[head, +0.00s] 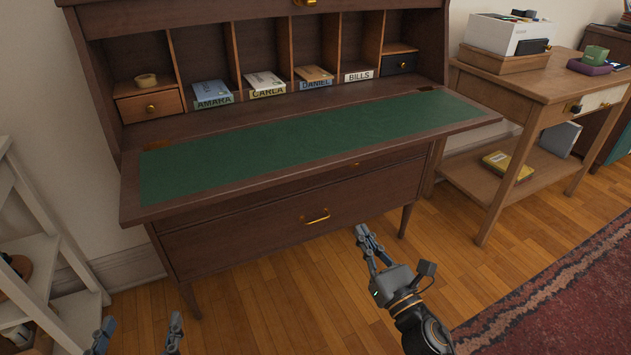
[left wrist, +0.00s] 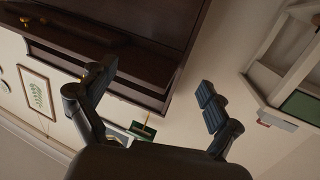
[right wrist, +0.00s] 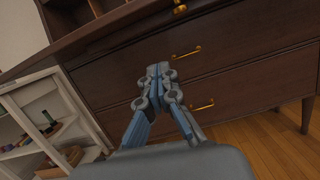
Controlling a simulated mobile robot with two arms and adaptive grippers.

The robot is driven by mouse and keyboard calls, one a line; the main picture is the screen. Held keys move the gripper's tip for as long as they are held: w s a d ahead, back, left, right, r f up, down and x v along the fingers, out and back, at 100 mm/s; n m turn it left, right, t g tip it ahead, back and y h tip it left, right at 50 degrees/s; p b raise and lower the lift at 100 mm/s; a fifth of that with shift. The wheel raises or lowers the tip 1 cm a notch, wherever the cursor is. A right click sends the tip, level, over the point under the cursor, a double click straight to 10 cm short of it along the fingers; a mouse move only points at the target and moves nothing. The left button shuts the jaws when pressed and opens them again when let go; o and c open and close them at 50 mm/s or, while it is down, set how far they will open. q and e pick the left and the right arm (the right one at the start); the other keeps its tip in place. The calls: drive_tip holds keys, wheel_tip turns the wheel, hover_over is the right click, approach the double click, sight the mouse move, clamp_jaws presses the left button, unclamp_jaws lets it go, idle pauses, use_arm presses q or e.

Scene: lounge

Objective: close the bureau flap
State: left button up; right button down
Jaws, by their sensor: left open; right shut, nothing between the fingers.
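The bureau flap (head: 300,150) is dark wood with a green inlay. It is folded down and lies about level in the head view, with nothing on it. The bureau (head: 270,222) has a brass-handled drawer below and pigeonholes above. My left gripper (head: 138,338) is open and empty at the bottom left of the head view, below and in front of the flap; its two fingers also show apart in the left wrist view (left wrist: 155,92). My right gripper (head: 364,236) is shut and empty, below the flap's front edge; its closed fingers show in the right wrist view (right wrist: 158,75).
A white shelf (head: 50,250) stands at the left. A wooden side table (head: 530,85) stands close at the right. The floor in front is clear.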

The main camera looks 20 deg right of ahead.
use_arm(q)
drive_tip(key=s+a+f+g+y+p, duration=0.2)
drive_tip(key=s+a+f+g+p, duration=0.1)
drive_tip(key=s+f+g, duration=0.4)
drive_tip(key=shift+s+a+f+g, duration=0.15)
drive_tip(key=shift+a+f+g, duration=0.25)
drive_tip(key=shift+f, duration=1.1)
use_arm(e)
drive_tip(key=w+a+r+n, duration=0.1)
drive_tip(key=w+r, duration=0.6)
drive_tip(key=w, duration=0.2)
drive_tip(key=shift+w+r, duration=0.2)
drive_tip(key=shift+w, duration=0.15)
drive_tip(key=shift+a, duration=0.1)
